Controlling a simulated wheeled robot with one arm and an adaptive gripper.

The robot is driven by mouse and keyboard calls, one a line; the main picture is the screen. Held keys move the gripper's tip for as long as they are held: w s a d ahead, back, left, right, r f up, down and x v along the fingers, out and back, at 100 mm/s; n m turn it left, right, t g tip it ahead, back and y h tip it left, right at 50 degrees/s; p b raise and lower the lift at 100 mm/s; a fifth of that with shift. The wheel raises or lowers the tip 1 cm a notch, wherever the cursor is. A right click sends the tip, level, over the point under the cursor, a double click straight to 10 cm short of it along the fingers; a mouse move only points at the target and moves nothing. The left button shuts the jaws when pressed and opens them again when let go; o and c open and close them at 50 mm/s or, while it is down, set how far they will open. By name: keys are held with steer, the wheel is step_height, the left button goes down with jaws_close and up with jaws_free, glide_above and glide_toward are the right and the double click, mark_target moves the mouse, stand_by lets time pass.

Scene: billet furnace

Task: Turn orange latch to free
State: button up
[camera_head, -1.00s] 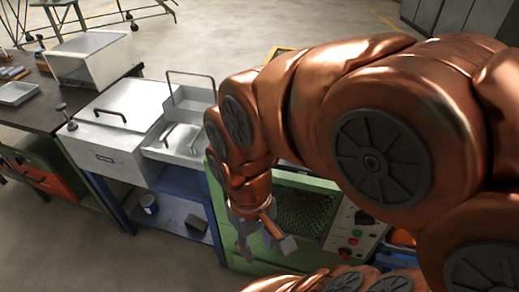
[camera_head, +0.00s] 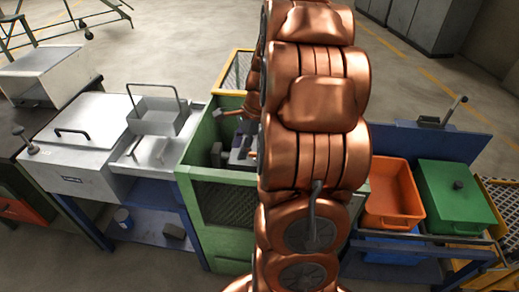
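The orange latch cannot be picked out with certainty. A small orange-brown piece (camera_head: 198,104) with a grey tip shows at the left rim of the green open-topped machine (camera_head: 212,172). I cannot tell whether it is the latch or part of my gripper. My wrist (camera_head: 252,82) shows just left of my upright arm, above the machine's opening. My gripper's fingers are mostly hidden behind the arm or too small to make out among the grey parts inside the machine. The machine's right part, and any control panel there, is covered by my arm.
A grey lidded box (camera_head: 82,140) and a wire-handled tray (camera_head: 158,116) stand left of the machine. An orange bin (camera_head: 392,190) and a green lidded box (camera_head: 457,195) stand on a blue bench at right. Open floor lies behind.

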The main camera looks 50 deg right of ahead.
steer(key=d+f+m+t, duration=0.1)
steer(key=d+f+m, duration=0.15)
steer(key=d, duration=0.35)
steer(key=d+f+m, duration=0.1)
steer(key=d+m, duration=0.3)
steer(key=d, duration=0.2)
steer(key=shift+t, duration=0.3)
steer(key=shift+s+p+x, duration=0.15)
steer(key=shift+p+x, duration=0.5)
steer(key=shift+x, duration=1.15)
steer(key=shift+s+p+x, duration=0.1)
steer(key=shift+p+x, duration=0.55)
steer(key=shift+x, duration=1.2)
steer(key=shift+c, duration=0.2)
jaws_close()
